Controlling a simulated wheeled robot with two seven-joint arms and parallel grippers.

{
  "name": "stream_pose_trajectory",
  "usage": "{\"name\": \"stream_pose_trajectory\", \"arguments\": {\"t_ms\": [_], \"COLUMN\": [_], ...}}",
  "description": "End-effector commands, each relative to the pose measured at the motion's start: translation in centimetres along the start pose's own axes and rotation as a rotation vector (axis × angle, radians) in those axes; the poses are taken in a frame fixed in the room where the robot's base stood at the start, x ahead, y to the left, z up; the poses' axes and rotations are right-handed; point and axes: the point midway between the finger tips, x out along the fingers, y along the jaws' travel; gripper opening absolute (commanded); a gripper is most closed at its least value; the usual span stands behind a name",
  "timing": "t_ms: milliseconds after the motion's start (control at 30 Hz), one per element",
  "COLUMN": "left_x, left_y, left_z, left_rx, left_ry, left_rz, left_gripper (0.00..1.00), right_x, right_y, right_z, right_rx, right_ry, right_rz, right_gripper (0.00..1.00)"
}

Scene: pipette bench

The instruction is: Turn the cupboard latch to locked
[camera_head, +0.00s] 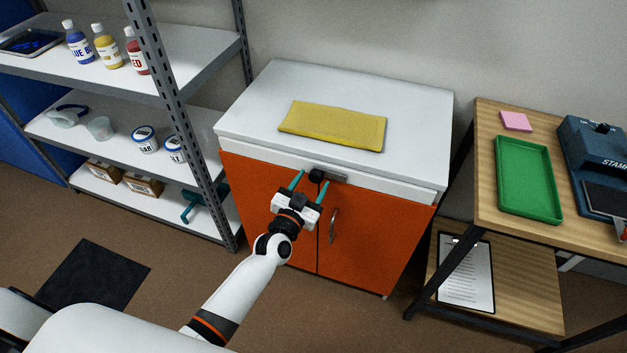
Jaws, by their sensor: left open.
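The cupboard (370,233) has orange doors and a white top, and both doors look shut. The dark latch (325,174) sits at the upper middle of its front, with a black knob at its left end and a grey bar running to the right. My left gripper (309,187) is open in front of the latch, its two teal fingers pointing at the cupboard, one on each side of the knob. I cannot tell whether the fingers touch it. My right gripper is not in view.
A yellow cloth (333,125) lies on the cupboard top. A grey shelf unit (205,61) with bottles and tubs stands to the left. A wooden table (487,162) with a green tray (526,215) stands to the right. A curved door handle (333,226) is below the latch.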

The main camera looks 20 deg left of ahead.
Motion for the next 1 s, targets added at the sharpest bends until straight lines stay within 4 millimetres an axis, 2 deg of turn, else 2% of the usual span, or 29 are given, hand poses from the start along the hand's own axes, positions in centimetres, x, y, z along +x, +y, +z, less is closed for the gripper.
{"name": "stream_pose_trajectory", "arguments": {"t_ms": [167,467,800,1000], "left_x": [1.5,1.6,1.6,1.6], "left_y": [0.0,0.0,0.0,0.0], "left_z": [0.0,0.0,0.0,0.0], "left_rx": [0.000,0.000,0.000,0.005], "left_ry": [0.000,0.001,0.001,0.002], "left_rz": [0.000,0.000,-0.001,-0.001], "left_gripper": [0.55,0.55,0.01,0.00], "right_x": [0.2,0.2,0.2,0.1], "right_y": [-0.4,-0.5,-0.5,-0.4], "right_z": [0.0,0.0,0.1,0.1], "right_rx": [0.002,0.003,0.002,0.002], "right_ry": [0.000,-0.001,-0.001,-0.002], "right_rz": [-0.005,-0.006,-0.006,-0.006], "right_gripper": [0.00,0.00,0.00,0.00]}}
